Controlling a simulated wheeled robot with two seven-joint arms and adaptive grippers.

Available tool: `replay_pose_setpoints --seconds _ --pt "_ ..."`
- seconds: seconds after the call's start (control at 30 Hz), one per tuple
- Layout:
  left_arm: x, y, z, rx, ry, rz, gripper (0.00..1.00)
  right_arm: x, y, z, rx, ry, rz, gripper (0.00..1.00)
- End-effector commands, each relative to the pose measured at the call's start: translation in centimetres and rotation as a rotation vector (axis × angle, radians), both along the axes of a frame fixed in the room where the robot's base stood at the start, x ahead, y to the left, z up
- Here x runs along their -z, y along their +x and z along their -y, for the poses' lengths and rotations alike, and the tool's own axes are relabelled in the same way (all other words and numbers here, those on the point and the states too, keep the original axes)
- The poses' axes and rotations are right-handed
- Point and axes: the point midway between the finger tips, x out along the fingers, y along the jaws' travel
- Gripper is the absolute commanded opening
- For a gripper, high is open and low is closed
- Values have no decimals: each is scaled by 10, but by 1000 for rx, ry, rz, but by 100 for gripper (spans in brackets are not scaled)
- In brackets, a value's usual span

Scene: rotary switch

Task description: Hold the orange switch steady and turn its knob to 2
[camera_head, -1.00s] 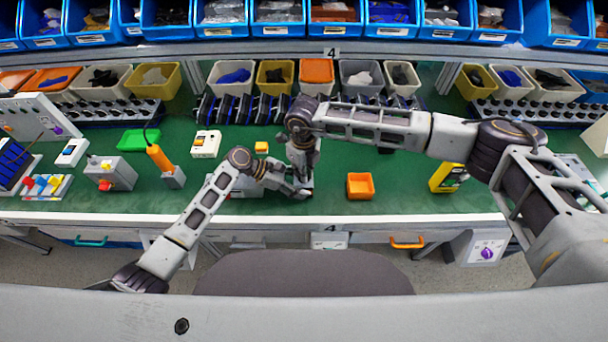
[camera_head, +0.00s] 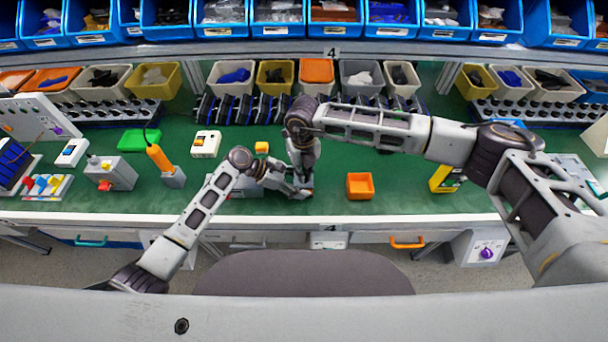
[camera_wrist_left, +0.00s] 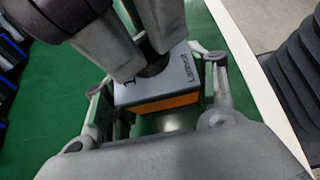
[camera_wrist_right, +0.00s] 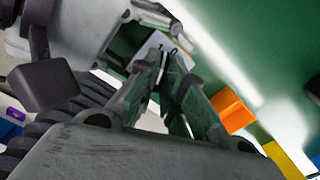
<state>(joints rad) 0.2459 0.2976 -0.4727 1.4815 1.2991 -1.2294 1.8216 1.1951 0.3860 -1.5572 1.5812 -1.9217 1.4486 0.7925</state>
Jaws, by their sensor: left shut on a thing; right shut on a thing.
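The orange switch (camera_wrist_left: 172,103) shows in the left wrist view as an orange base under a grey top plate with a "1" and small lettering. My left gripper (camera_wrist_left: 158,78) is shut around its body, one finger on each side. My right gripper (camera_wrist_right: 166,68) is shut on the dark knob (camera_wrist_left: 154,66) from above. The fingers cover most of the knob, so its pointing direction cannot be told. In the head view the two grippers mostly hide the switch.
An orange bin (camera_head: 360,186) stands right of the grippers, with a yellow device (camera_head: 446,178) farther right. A small orange-yellow block (camera_head: 261,147) lies behind my left forearm. Grey boxes and an orange-handled tool (camera_head: 160,158) stand left. The table's front edge is close.

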Motion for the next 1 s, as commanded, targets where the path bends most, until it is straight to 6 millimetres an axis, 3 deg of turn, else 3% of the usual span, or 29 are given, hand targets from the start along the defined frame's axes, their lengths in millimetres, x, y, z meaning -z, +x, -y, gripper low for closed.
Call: replay_pose_setpoints --seconds 0.83,0.87,1.0 --pt "0 0 0 1 1 -1 32 0 0 0 488 0 0 0" --pt "0 0 0 1 1 -1 32 0 0 0 497 -1 0 12" --pt "0 0 0 0 1 -1 32 0 0 0 492 -1 0 30"
